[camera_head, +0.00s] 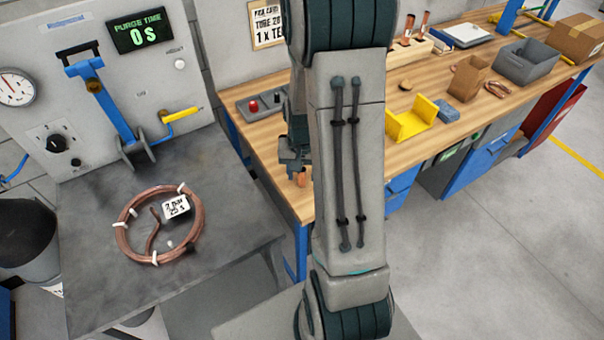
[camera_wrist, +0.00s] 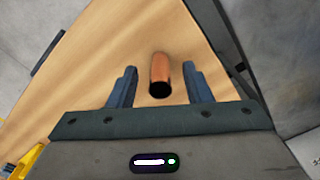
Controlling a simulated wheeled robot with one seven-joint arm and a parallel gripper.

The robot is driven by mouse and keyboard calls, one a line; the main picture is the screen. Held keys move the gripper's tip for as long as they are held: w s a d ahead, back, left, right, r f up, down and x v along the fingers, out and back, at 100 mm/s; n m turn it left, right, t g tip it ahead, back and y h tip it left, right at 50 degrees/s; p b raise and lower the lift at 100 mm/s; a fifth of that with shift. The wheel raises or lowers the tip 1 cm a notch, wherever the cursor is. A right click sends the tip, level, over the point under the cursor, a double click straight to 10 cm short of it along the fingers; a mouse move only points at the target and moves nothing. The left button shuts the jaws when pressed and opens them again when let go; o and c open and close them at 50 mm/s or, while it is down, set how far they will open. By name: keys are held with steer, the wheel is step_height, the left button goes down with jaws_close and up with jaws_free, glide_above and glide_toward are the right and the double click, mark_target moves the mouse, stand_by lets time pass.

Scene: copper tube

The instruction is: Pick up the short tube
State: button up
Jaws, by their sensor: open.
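The short tube (camera_wrist: 160,72) is a copper cylinder seen in the wrist view, with its dark open end facing the camera. It lies between the two fingers of my gripper (camera_wrist: 160,88), with a gap on each side. The fingers are open and do not appear to touch it. In the head view, my gripper (camera_head: 297,165) is low at the near left part of the wooden bench, partly hidden by my arm. A small piece of the copper tube (camera_head: 301,180) shows just below it.
The wooden bench (camera_head: 270,150) carries a control box (camera_head: 262,103) with red button, a yellow bracket (camera_head: 411,120), a blue block (camera_head: 447,111), a grey bin (camera_head: 526,65) and a cardboard box (camera_head: 577,38). A coiled copper tube (camera_head: 122,235) lies on the grey table at left.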

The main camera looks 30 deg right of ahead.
steer(key=shift+f, duration=0.45)
jaws_close()
